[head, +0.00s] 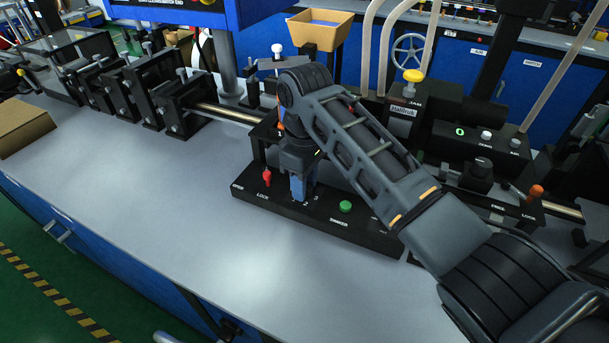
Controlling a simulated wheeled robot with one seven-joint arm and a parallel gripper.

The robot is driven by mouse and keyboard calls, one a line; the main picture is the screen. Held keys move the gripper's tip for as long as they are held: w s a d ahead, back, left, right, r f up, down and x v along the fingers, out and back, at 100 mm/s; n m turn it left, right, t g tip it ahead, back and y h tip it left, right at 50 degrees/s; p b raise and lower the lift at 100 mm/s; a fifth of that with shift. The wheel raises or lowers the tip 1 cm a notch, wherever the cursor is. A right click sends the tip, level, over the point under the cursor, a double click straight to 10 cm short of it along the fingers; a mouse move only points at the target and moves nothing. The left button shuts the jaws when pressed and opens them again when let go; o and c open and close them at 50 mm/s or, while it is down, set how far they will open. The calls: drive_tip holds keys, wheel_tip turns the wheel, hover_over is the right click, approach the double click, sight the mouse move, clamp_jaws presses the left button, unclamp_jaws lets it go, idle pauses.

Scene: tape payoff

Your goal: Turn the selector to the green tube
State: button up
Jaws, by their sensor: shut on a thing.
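My gripper (300,190) points down at the black control panel (262,195), between a red lever and a green button. Its blue fingers are shut on what appears to be the selector, which the fingers hide. Small white marks show on the panel beside the fingertips. I cannot tell which way the selector points. No tube that is clearly green shows; pale tubes (368,45) curve upward behind my arm.
The red lever (267,177) stands close left of my gripper, the green button (345,207) close right. Black roller stands (150,85) line the back left. A yellow knob (413,76) and a counter box (470,140) are at right. The grey bench front (190,230) is clear.

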drive_tip(key=n+p, duration=0.1)
drive_tip(key=n, duration=0.5)
drive_tip(key=shift+n+p, duration=0.3)
drive_tip(key=n, duration=0.5)
drive_tip(key=shift+n, duration=0.4)
drive_tip(key=shift+a, duration=0.1)
drive_tip(key=o, duration=1)
drive_tip(key=shift+s, duration=0.1)
drive_tip(key=shift+o, duration=0.2)
drive_tip(key=shift+r+b, duration=0.3)
drive_tip(key=shift+r, duration=3.6)
